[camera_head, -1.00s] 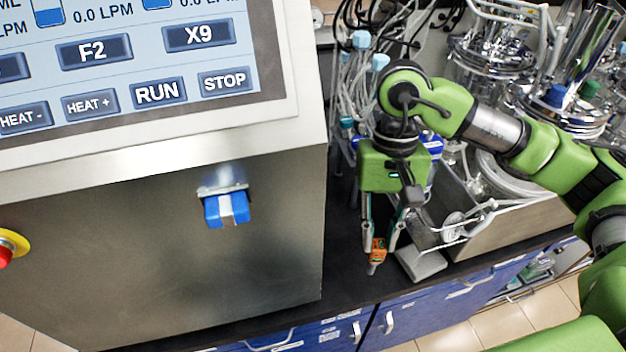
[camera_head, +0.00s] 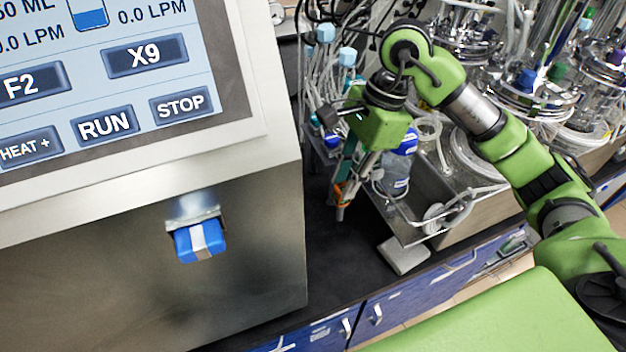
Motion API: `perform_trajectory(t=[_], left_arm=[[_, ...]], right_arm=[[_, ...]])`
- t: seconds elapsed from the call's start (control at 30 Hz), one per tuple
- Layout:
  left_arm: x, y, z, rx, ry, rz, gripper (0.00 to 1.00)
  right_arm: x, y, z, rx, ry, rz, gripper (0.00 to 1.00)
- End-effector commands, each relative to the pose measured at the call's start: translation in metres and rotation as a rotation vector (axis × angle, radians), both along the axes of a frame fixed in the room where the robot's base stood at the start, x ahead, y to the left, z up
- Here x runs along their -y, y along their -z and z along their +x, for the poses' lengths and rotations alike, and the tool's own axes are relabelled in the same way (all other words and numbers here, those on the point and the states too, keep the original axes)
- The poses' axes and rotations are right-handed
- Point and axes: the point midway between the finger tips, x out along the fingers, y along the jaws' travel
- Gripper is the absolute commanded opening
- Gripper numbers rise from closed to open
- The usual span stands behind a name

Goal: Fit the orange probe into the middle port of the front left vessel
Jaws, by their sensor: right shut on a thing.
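My right gripper (camera_head: 348,178) is shut on the orange probe (camera_head: 341,194), which hangs tip down and slightly tilted above the black bench top. The gripper fingers hide part of the probe. Steel-lidded glass vessels stand at the upper right; one (camera_head: 530,95) has a blue cap on its lid, and I cannot tell for sure which is the front left vessel. My forearm crosses in front of some of them, and a middle port cannot be made out. The gripper is well to the left of the vessels. My left gripper is not in view.
A large control cabinet (camera_head: 150,290) with a touch screen (camera_head: 110,80) and a blue-and-white connector (camera_head: 199,241) fills the left. A steel tray (camera_head: 478,212) with a blue-capped bottle (camera_head: 396,172) and tubing stands right of the probe. The black bench top (camera_head: 345,255) is bare in front.

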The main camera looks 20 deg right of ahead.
Motion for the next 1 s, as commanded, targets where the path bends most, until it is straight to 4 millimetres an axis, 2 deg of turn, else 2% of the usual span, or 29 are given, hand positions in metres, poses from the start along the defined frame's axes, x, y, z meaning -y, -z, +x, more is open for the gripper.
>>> perform_trajectory(t=[0.03, 0.13, 0.2, 0.4, 0.57, 0.8, 1.0], left_arm=[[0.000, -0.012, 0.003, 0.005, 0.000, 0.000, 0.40], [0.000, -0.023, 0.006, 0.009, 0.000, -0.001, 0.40], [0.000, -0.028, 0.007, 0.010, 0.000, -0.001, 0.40], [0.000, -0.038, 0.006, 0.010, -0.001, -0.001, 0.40], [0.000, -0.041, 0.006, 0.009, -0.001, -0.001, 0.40], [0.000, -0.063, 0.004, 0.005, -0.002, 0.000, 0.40], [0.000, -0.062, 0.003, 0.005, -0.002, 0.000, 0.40]], right_arm=[[-0.006, 0.000, 0.012, -0.005, 0.000, 0.004, 0.00], [-0.014, 0.011, 0.035, -0.005, 0.000, 0.003, 0.00], [-0.016, 0.029, 0.045, -0.007, -0.001, 0.002, 0.00], [-0.023, 0.059, 0.068, -0.002, -0.002, 0.001, 0.00], [-0.025, 0.070, 0.076, -0.001, -0.002, 0.000, 0.00], [-0.026, 0.096, 0.078, -0.003, -0.002, 0.000, 0.00], [-0.026, 0.105, 0.079, 0.003, -0.003, -0.001, 0.00]])
